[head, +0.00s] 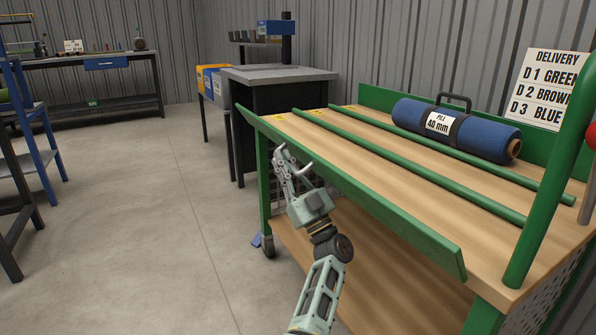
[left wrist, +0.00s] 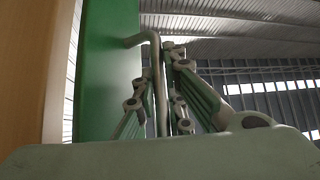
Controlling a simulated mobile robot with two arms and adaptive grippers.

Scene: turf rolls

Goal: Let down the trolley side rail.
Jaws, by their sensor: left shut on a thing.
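The trolley (head: 545,225) has a wooden deck and green frame. Its long green side rail (head: 400,227) stands up along the near edge of the deck. My left gripper (head: 281,158) is at the outer face of this rail, toward its far end. In the left wrist view, a bent metal handle (left wrist: 150,62) comes off the green rail (left wrist: 105,75) and passes between the fingers (left wrist: 158,105), which are shut on it. In the head view the handle is mostly hidden by the fingers. My right gripper is not in view.
A blue roll (head: 470,136) marked "40 mm" lies on the deck beside green bars (head: 420,178). A delivery sign (head: 548,90) stands behind. A dark workbench (head: 275,75) stands beyond the trolley. The concrete floor (head: 130,220) left of the rail is clear.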

